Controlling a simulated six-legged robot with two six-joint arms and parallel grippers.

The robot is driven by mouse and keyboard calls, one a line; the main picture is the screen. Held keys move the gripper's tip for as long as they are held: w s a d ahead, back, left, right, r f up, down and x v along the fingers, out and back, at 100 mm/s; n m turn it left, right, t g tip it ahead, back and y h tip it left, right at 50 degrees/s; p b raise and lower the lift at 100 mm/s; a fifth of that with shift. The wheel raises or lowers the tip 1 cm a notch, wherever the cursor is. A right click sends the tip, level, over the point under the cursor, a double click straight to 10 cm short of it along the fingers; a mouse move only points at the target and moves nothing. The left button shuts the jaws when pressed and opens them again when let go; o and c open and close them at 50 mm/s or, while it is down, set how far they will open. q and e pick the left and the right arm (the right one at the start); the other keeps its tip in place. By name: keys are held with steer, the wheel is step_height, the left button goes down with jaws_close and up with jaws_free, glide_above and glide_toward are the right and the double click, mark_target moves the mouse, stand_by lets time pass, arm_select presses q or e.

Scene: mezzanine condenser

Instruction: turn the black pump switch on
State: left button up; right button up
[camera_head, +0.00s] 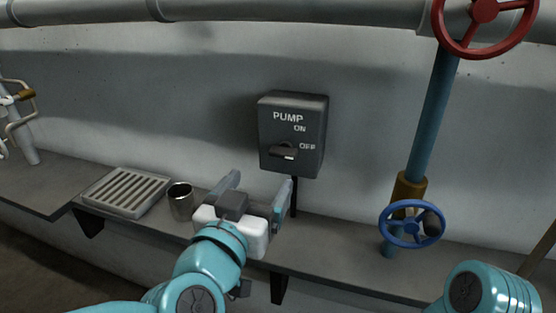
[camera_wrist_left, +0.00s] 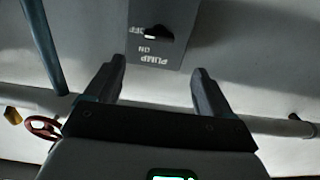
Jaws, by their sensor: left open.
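The black pump switch (camera_head: 293,135) is a dark box on the wall, marked PUMP, ON and OFF. Its short lever (camera_head: 284,151) sticks out low on the front, level with the OFF mark and below ON. My left gripper (camera_head: 259,184) is open and empty, below and a little left of the box, apart from it. In the left wrist view the box (camera_wrist_left: 175,52) appears upside down beyond the open fingers (camera_wrist_left: 158,67), with the lever (camera_wrist_left: 158,32) near the top. My right gripper is not in view.
A metal cup (camera_head: 180,200) and a slotted grey tray (camera_head: 125,193) stand on the narrow ledge (camera_head: 330,255) at left. A blue valve wheel (camera_head: 411,224) and blue pipe (camera_head: 432,120) stand at right, with a red wheel (camera_head: 485,12) above. The wall around the box is clear.

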mark_target(281, 154)
arm_select(q)
steer(key=x, duration=1.1)
steer(key=shift+d+f, duration=0.1)
steer(key=shift+d, duration=0.05)
steer(key=shift+s, duration=0.1)
steer(key=c, duration=1.1)
